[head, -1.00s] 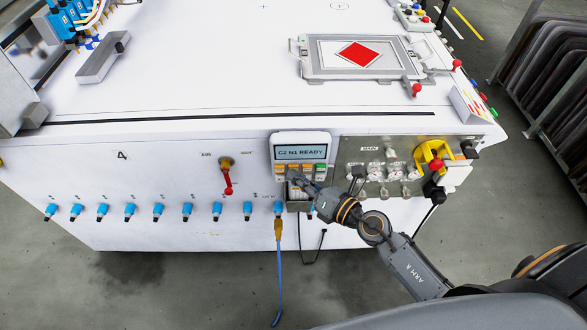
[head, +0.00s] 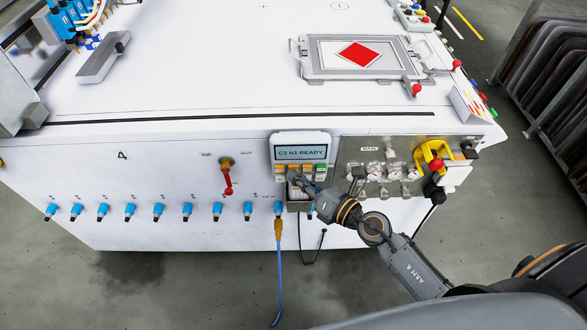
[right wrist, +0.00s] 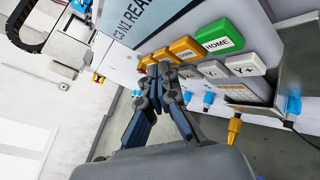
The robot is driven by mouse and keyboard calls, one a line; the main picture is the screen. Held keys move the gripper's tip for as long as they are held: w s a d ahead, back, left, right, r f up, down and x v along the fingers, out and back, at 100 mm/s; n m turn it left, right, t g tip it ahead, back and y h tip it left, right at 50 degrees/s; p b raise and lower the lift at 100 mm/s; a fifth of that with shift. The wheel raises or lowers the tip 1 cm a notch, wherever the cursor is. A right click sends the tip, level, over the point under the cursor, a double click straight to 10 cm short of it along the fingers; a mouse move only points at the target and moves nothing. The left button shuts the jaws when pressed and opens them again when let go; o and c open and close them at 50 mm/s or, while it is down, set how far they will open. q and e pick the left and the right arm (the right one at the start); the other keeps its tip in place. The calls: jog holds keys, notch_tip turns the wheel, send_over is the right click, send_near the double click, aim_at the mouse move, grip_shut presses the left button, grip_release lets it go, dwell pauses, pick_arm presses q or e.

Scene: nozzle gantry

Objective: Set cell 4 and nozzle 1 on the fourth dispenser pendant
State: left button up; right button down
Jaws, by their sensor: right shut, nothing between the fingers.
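The right wrist view shows part of the display (right wrist: 150,22), the green HOME key (right wrist: 218,38), orange keys (right wrist: 185,48) and white keys, one marked X+ (right wrist: 246,64). My right gripper (head: 294,177) is shut and empty, its fingertips at the left part of the key rows. In the right wrist view the fingertips (right wrist: 153,72) hide the keys behind them; I cannot tell whether they touch. My left gripper is not in view.
Right of the pendant is a grey panel with gauges (head: 375,170) and a yellow-framed red knob (head: 435,164). A red-handled air valve (head: 228,180) is at its left. Blue fittings (head: 187,210) line the lower edge. A blue cable (head: 280,275) hangs below.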

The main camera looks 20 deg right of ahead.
jog(key=shift+s+a, duration=0.2)
jog(key=shift+s, duration=0.4)
jog(key=shift+s+a, duration=0.25)
jog(key=shift+s, duration=0.55)
jog(key=shift+s+a, duration=0.2)
jog(key=shift+s, duration=0.6)
jog(key=shift+s+a, duration=0.25)
jog(key=shift+s, duration=0.55)
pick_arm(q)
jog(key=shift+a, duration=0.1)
